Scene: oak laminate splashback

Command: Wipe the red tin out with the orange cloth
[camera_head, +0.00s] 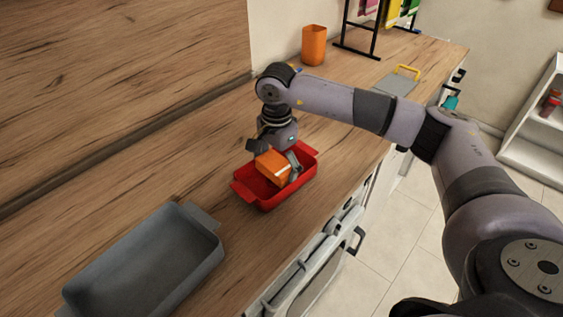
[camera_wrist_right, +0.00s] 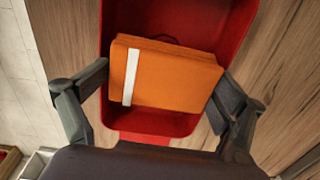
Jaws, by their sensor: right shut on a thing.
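The red tin (camera_head: 252,194) is a rectangular dish with end handles on the wooden worktop. It also shows in the right wrist view (camera_wrist_right: 232,22). The orange cloth (camera_head: 270,166) is a folded block with a white stripe, seen large in the right wrist view (camera_wrist_right: 175,75). My right gripper (camera_head: 275,165) points down over the tin and is shut on the cloth, one finger on each side. The cloth is within the tin's outline; whether it touches the floor of the tin I cannot tell. My left gripper is in neither view.
A grey baking dish (camera_head: 150,262) stands on the worktop at the near left. An orange cup (camera_head: 314,45), a black rack (camera_head: 375,30) and a grey board with a yellow handle (camera_head: 397,82) stand farther back. Bare worktop lies between the tin and the splashback.

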